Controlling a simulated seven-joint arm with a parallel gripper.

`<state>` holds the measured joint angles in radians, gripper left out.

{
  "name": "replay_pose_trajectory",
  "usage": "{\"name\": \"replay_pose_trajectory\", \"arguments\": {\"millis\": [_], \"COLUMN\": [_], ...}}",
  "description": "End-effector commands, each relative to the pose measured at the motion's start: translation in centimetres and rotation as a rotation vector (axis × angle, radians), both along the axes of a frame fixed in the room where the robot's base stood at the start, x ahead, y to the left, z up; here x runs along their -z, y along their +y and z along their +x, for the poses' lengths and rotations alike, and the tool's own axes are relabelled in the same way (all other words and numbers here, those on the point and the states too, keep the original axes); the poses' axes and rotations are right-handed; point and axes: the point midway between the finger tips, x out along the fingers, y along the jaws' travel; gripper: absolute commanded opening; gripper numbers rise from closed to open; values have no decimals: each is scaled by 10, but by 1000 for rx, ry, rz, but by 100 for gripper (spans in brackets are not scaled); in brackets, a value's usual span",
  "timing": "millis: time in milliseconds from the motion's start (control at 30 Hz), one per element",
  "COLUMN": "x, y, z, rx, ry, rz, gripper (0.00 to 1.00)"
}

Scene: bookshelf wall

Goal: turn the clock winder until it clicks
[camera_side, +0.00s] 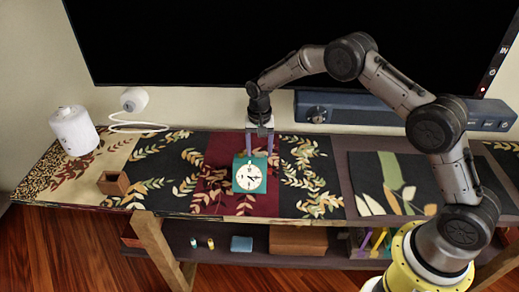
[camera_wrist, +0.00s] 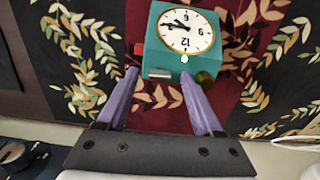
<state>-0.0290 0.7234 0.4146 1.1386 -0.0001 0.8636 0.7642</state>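The teal box clock (camera_side: 249,175) stands on the dark red part of the patterned runner, its white face toward the side camera. In the wrist view the clock (camera_wrist: 152,51) appears upside down, at upper centre. A red part (camera_wrist: 138,48) shows on its left side, a pale bar (camera_wrist: 159,73) and a dark olive knob (camera_wrist: 205,78) along its near edge. I cannot tell which part is the winder. My gripper (camera_side: 259,152) points down at the clock's back top edge, purple fingers apart and empty. In the wrist view the gripper (camera_wrist: 158,72) has its fingertips near that edge; contact is unclear.
A small brown open box (camera_side: 114,184), a white cylinder (camera_side: 74,131) and a white round device on a ring stand (camera_side: 134,100) are at the left. A blue soundbar (camera_side: 400,112) lies behind, below the black screen. A dark plant-print panel (camera_side: 390,182) lies right.

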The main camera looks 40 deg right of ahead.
Motion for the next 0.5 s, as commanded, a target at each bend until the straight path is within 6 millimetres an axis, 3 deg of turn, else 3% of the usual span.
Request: {"name": "replay_pose_trajectory", "arguments": {"millis": [267, 500], "x": [-1, -33], "y": [0, 0], "z": [0, 0], "rx": [0, 0], "ry": [0, -3], "rz": [0, 0], "gripper": [68, 68]}}
